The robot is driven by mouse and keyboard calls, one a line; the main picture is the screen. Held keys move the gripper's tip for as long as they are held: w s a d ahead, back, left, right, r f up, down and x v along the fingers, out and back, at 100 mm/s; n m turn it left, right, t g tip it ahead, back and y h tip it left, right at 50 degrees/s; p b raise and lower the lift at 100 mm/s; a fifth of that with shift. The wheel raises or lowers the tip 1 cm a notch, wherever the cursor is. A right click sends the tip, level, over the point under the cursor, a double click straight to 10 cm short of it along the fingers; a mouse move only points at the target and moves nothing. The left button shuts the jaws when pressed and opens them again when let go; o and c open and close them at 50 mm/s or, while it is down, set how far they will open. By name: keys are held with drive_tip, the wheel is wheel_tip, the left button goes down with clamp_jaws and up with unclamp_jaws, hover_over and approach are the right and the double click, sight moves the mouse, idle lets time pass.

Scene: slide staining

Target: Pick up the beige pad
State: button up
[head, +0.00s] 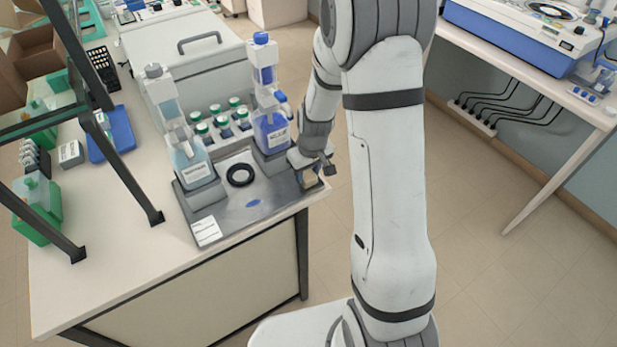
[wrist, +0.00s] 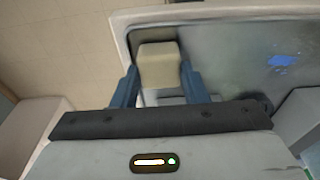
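The beige pad (wrist: 160,67) is a small block at the corner of the grey tray in the wrist view. It also shows as a small tan patch under my gripper in the head view (head: 309,181). My gripper (wrist: 159,68) points at the tray corner, with one blue finger on each side of the pad. The fingertips are very close to the pad's sides. I cannot tell whether they touch it or a thin gap is left. In the head view, my gripper (head: 313,172) is low over the tray's right corner and partly hides the pad.
The grey tray (head: 247,217) holds a black ring (head: 240,175), a clear bottle (head: 190,163) and a blue bottle (head: 270,130). Several green-capped vials (head: 222,123) stand behind. A blue spot (head: 253,203) and a white label (head: 206,231) are near the tray's front edge.

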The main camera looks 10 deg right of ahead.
drive_tip(key=c, duration=0.4)
drive_tip(key=shift+r, duration=0.15)
